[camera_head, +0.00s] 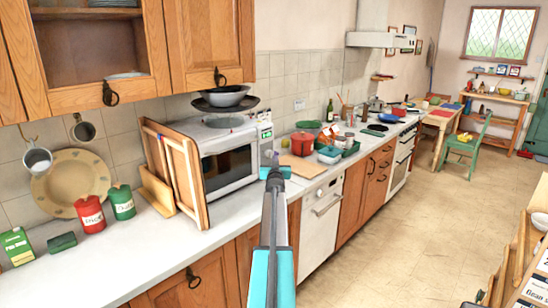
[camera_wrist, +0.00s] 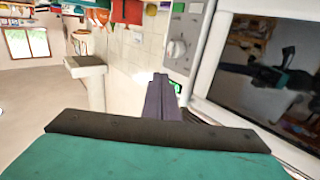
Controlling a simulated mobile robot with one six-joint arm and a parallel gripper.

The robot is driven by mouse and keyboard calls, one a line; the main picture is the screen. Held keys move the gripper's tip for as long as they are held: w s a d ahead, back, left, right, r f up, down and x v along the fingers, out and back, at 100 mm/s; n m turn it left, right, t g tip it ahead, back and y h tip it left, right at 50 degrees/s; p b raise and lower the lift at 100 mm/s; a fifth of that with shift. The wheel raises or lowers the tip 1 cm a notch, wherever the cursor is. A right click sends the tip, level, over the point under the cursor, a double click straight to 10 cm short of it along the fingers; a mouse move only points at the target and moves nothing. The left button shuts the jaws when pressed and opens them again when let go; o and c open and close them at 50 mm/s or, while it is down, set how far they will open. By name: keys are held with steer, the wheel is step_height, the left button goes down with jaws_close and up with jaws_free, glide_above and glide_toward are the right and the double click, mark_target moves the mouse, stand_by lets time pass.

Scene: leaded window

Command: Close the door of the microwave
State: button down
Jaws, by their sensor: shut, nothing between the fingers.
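The white microwave (camera_head: 216,134) stands on the counter, its front facing right and toward me. Its door (camera_head: 228,168), with a dark window, looks flush or nearly flush with the body; I cannot tell whether it is latched. In the wrist view the door's dark glass (camera_wrist: 262,62) fills the right side, next to the control panel (camera_wrist: 180,62) with its round knob. My gripper (camera_head: 274,160) is in front of the microwave's right edge. In the wrist view my gripper (camera_wrist: 160,80) is shut and empty, close to the panel and door edge; contact is unclear.
A wooden rack (camera_head: 184,172) stands left of the microwave. A cutting board (camera_head: 302,166) and several pots lie on the counter (camera_head: 130,240) to the right and beyond. A bowl (camera_head: 224,96) sits above the microwave. The floor (camera_head: 410,215) to the right is open.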

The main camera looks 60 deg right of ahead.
steer(key=s+p, duration=0.2)
steer(key=shift+s+a, duration=0.3)
steer(key=shift+a, duration=0.1)
steer(key=shift+s, duration=0.1)
stand_by(0.6)
